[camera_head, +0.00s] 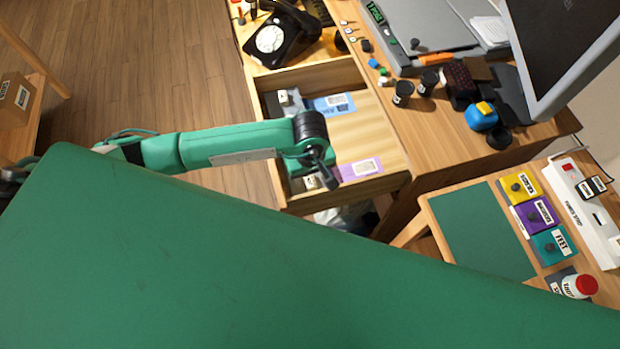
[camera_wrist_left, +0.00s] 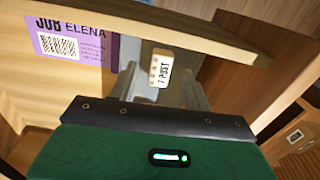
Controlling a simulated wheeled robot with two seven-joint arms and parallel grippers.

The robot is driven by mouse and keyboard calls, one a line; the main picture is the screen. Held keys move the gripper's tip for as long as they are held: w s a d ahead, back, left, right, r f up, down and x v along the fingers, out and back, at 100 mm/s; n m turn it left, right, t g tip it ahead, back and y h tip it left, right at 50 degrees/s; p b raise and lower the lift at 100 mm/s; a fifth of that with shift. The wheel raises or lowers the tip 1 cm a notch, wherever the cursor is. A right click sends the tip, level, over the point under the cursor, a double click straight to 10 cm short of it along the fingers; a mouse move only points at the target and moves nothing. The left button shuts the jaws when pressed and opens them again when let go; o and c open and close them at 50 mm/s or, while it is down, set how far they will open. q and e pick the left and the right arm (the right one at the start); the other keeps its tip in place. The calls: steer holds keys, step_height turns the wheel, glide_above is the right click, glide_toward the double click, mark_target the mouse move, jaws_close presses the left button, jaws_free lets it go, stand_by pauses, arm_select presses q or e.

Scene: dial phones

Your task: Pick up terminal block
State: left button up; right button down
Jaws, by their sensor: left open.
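A small white block (camera_wrist_left: 160,68) with a printed label and a few dark dots, which looks like the terminal block, lies in the open drawer in the left wrist view. In the head view a small pale block (camera_head: 312,182) shows at the drawer's near end, beside my left gripper (camera_head: 327,180). My left gripper also shows in the left wrist view (camera_wrist_left: 161,82); it is open and points down into the drawer. The white block appears between its two fingers, with gaps at both sides. Whether it touches is unclear. My right gripper is not in view.
The drawer (camera_head: 385,130) has wooden walls close around the gripper. A purple job card (camera_head: 360,169) and a blue card (camera_head: 333,104) lie in it. Another small pale block (camera_head: 283,97) sits at its far end. A black dial phone (camera_head: 283,35) stands on the desk.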

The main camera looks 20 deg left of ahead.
arm_select(q)
steer(key=shift+f, duration=0.8)
steer(key=c, duration=1.1)
steer(key=shift+o, duration=0.2)
steer(key=shift+r, duration=0.1)
